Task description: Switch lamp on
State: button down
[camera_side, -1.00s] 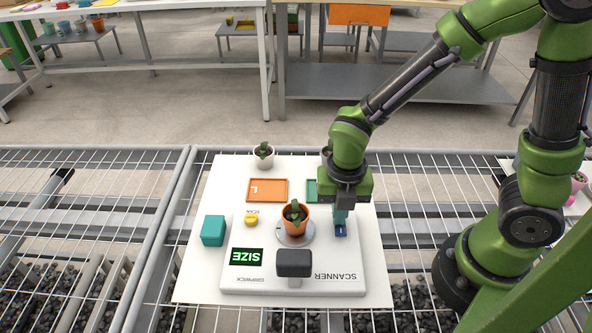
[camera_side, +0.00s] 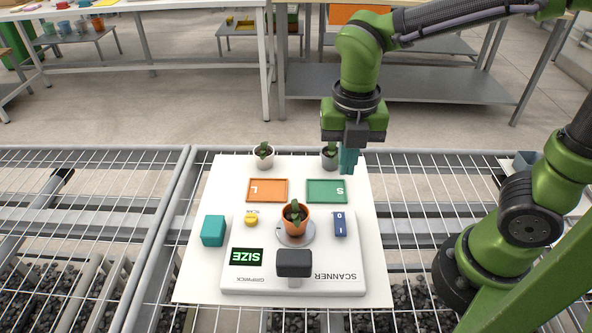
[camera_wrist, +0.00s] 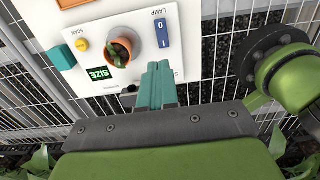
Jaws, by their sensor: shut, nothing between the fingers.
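The lamp switch (camera_side: 339,224) is a blue rocker marked 0 and I on the right of the white scanner base (camera_side: 330,283). In the wrist view the switch (camera_wrist: 162,34) shows beside the word LAMP. I cannot tell which end is pressed. A dark box-shaped head (camera_side: 294,262) stands at the scanner's front; no glow shows from it. My gripper (camera_side: 348,170) has teal fingers, shut and empty, raised and apart from the switch, toward the back of the board. Its fingers (camera_wrist: 159,68) point toward the panel in the wrist view.
An orange pot with a plant (camera_side: 295,218) stands on the round plate at the centre. A yellow button (camera_side: 251,219), a teal cube (camera_side: 213,230), an orange tray (camera_side: 267,190) and a green tray (camera_side: 326,191) lie around. A white pot (camera_side: 263,157) and a grey pot (camera_side: 329,158) stand behind.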

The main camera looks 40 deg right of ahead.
jog(key=shift+r, duration=0.2)
jog(key=shift+w+d+f, duration=0.1)
jog(key=shift+w+d, duration=0.4)
jog(key=shift+w, duration=0.05)
send_near(337, 217)
notch_tip(337, 217, down, 5)
jog(key=shift+d+f, duration=0.1)
jog(key=shift+f, duration=0.1)
jog(key=shift+w+f, duration=0.1)
jog(key=shift+f, duration=0.65)
